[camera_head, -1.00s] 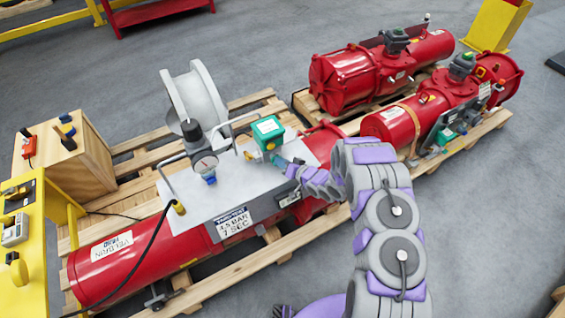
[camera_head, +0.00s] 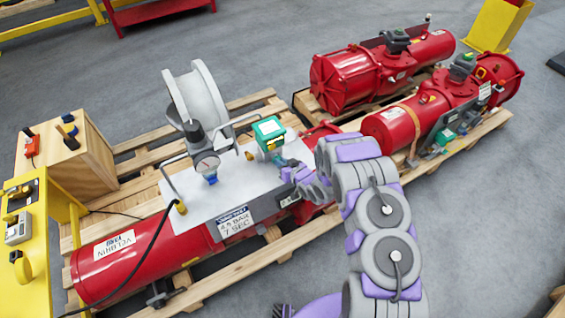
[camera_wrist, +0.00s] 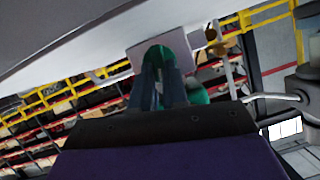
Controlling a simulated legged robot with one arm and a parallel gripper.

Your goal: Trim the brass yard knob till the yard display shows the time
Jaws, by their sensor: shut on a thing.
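The green valve box (camera_head: 268,128) stands on the pale plate on top of the near red cylinder. Small brass parts (camera_head: 272,145) show on its near side, beside my fingertips. My gripper (camera_head: 280,162) reaches in from the right at that side. In the wrist view my gripper's two dark fingers (camera_wrist: 161,92) are close together in front of a green body (camera_wrist: 165,58). They are shut on the brass yard knob, which is mostly hidden between them. A label (camera_head: 234,222) on the plate's front reads about 4.5 BAR, 7 SEC. I cannot make out the display's reading.
A gauge (camera_head: 207,167) and a pale reel (camera_head: 195,98) stand left of the green box. A bent grey handle (camera_head: 172,185) rises from the plate. A black cable (camera_head: 140,262) hangs at the left. More red actuators (camera_head: 385,70) lie on pallets behind.

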